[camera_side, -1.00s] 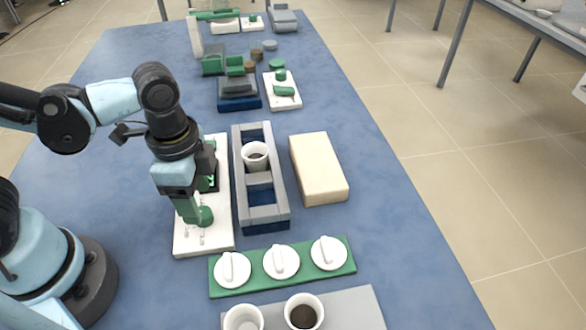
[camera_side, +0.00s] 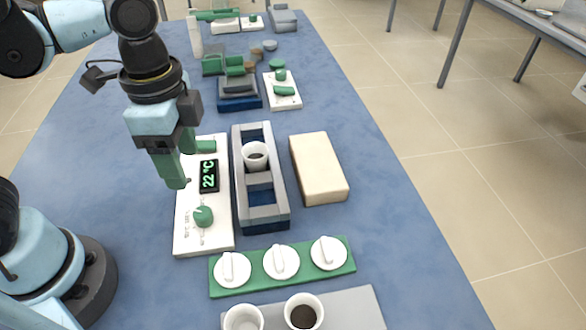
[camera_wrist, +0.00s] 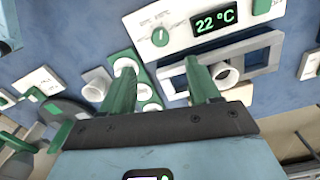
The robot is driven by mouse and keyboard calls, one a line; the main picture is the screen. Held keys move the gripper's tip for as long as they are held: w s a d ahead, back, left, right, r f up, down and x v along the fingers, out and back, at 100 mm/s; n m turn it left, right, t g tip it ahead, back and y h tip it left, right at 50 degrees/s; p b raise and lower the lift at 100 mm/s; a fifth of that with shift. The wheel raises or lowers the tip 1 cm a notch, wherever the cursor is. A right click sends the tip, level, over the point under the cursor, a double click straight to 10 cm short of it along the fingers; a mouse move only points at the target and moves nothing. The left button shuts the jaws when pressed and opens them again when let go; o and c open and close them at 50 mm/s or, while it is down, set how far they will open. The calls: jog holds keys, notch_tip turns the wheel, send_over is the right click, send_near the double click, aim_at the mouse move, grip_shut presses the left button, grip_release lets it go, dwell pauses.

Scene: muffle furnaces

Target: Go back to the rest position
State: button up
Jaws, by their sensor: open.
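My gripper (camera_side: 178,168) is open and empty, raised above the blue table near the white control panel. In the wrist view its two green fingers (camera_wrist: 158,82) stand apart with nothing between them. The control panel (camera_side: 187,235) has a green knob (camera_side: 204,216) and a display (camera_side: 209,176) reading 22 °C. The same display (camera_wrist: 216,21) shows in the wrist view. The gripper is apart from the panel and its knob.
A grey frame (camera_side: 278,214) right of the panel holds a white crucible (camera_side: 256,156) with dark contents. A beige block (camera_side: 318,170), a green holder (camera_side: 222,289) with three white lids, and two cups (camera_side: 304,312) on a grey plate (camera_side: 362,309) are nearby. Other instruments stand farther back.

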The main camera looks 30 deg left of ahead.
jog(key=w+a+f+n+t, duration=0.1)
jog(key=w+a+n+t, duration=0.5)
jog(key=a+n, duration=0.4)
jog(key=shift+w+n+t, duration=0.35)
jog(key=shift+n+t, duration=0.25)
